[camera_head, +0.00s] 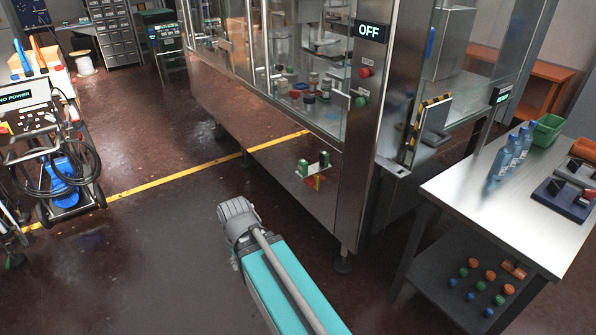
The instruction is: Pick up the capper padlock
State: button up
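I cannot pick out the capper padlock with certainty. On the right end of the steel table, small dark and grey items (556,187) lie on dark blue pads, too small to identify. Two green pieces (313,163) with a small red and yellow part sit low on the front of the glass-walled machine (340,200). My teal and grey arm reaches up from the bottom centre to a grey ribbed end, over the floor in front of the machine. No gripper fingers show.
The steel table (450,190) holds blue bottles (507,155) and a green bin (547,130). Several coloured knobs (480,285) lie on its lower shelf. A cart with hoses (50,140) stands at left. The floor (140,250) between cart and machine is clear, crossed by a yellow line.

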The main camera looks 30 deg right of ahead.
aim_at(303, 166)
jog(key=z, duration=0.1)
jog(key=i, duration=0.95)
jog(key=u, duration=0.05)
